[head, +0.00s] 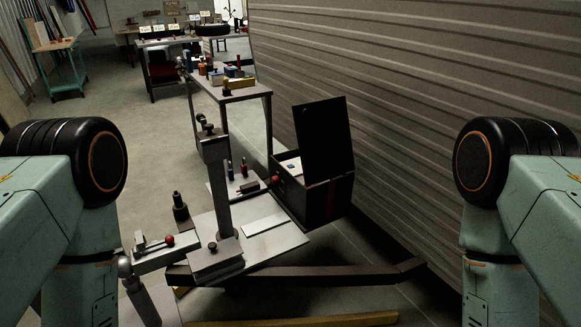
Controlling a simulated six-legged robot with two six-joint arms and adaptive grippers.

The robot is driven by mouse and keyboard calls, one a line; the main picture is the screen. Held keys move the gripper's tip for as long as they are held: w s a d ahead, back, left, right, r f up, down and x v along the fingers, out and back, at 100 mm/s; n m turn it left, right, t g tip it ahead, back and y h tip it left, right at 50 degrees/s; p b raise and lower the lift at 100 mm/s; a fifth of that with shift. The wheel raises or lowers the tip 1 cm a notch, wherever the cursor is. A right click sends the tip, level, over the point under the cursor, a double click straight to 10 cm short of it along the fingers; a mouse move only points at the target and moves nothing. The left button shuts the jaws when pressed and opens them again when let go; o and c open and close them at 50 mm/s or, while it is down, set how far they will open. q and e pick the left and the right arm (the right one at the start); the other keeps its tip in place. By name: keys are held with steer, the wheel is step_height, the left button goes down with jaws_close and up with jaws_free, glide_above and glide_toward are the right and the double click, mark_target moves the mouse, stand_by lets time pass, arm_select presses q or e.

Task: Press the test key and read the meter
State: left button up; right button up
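A black box (328,200) with its lid (323,138) raised stands beside the ribbed wall, right of the middle. A small pale panel (294,167) shows inside its opening, too small to read. I cannot make out a test key or a meter needle anywhere. Both my arms come in at the left and right edges, but neither gripper is in view.
A metal post with a clamp (217,190) stands on a grey plate (262,235) left of the box. A dark frame bar (320,275) crosses in front. A tool cart (237,92) stands behind. Open concrete floor (120,110) lies left.

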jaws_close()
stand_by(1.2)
